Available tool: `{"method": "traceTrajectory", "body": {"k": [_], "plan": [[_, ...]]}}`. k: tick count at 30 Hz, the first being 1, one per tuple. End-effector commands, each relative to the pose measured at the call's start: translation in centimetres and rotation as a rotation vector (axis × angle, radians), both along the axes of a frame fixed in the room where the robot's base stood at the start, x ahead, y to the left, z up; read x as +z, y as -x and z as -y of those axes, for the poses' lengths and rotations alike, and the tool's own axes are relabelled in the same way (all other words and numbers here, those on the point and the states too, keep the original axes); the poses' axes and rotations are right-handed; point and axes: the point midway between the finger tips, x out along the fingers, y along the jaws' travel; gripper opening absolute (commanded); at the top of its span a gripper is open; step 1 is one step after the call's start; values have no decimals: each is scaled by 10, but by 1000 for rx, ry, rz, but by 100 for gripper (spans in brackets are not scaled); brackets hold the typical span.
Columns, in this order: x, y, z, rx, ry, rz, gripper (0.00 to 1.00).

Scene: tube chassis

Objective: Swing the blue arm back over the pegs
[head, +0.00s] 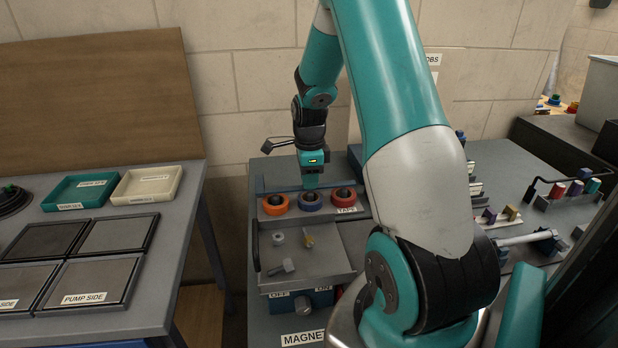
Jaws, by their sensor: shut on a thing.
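My gripper (311,183) points down at the blue ring (309,201), the middle one of three tape rings, and its jaws are shut on it. The ring sits level in the row, between an orange ring (275,205) and a red ring (343,197). The jaw tips are small, and the grip is partly hidden. I cannot make out a blue arm over pegs; my own arm covers much of the bench's middle. Small coloured upright pieces (575,188) stand at the right beside a black bent rod (541,182).
A grey tray (325,262) below the rings holds a few metal parts. Its front carries OFF and ON labels (279,294). The left table (150,318) holds a teal tray (82,190), a cream tray (146,184) and several dark pads.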

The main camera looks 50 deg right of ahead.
Motion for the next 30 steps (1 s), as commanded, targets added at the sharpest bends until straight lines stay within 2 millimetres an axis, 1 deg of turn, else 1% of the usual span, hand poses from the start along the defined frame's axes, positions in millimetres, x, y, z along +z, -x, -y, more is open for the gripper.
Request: {"method": "traceTrajectory", "body": {"k": [1, 2, 3, 4, 12, 16, 20, 30], "plan": [[0, 1, -2, 1, -5, -4, 30], [0, 1, -2, 1, -5, -4, 37], [0, 1, -2, 2, -5, -4, 46], [0, 1, -2, 2, -5, -4, 48], [1, 0, -1, 2, -3, -2, 48], [10, 0, -1, 2, -1, 0, 48], [33, 0, -1, 3, 1, 4, 48], [120, 0, -1, 3, 0, 3, 48]]}}
